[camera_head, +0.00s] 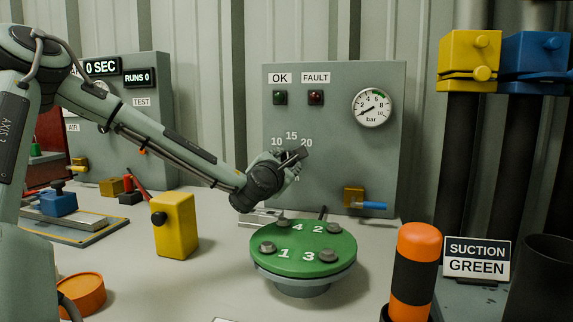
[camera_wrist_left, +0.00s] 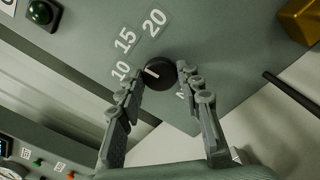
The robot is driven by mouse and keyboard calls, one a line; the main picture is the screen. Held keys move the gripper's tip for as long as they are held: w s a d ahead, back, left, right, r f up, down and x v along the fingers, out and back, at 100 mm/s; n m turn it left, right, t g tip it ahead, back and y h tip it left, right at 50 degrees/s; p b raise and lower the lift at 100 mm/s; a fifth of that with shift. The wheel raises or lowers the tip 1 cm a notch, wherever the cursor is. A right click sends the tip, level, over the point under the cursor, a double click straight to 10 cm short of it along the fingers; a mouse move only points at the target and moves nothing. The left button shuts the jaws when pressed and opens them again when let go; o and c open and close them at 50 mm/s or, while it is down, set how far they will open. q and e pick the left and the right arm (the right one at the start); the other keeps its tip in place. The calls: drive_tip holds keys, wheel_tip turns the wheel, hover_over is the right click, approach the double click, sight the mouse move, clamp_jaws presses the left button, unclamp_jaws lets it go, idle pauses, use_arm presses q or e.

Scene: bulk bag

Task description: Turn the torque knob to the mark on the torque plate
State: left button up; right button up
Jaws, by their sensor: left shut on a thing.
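The torque knob (camera_wrist_left: 160,75) is a round black knob on the grey panel, with a white pointer line. The printed numbers 10, 15 and 20 (camera_wrist_left: 125,40) sit around it; in the left wrist view the line points left, roughly between 10 and 15. In the head view the numbers (camera_head: 291,136) show above my gripper, which hides the knob. My left gripper (camera_head: 294,157) is at the panel, shut on the knob, with one finger on each side in the left wrist view (camera_wrist_left: 162,84). Lettering below the knob is partly hidden. My right gripper is out of view.
A green disc (camera_head: 303,261) with several numbered bolts stands below my left gripper. The panel has OK and FAULT lamps (camera_head: 316,97), a bar gauge (camera_head: 372,108) and a blue-handled valve (camera_head: 370,205). A yellow block (camera_head: 175,226) stands left; an orange-black post (camera_head: 414,270) stands right.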

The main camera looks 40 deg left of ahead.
use_arm(q)
drive_tip(key=shift+m, duration=0.6)
drive_tip(key=o, duration=1.1)
drive_tip(key=shift+o, duration=0.2)
drive_tip(key=shift+s, duration=0.1)
drive_tip(key=v, duration=1.2)
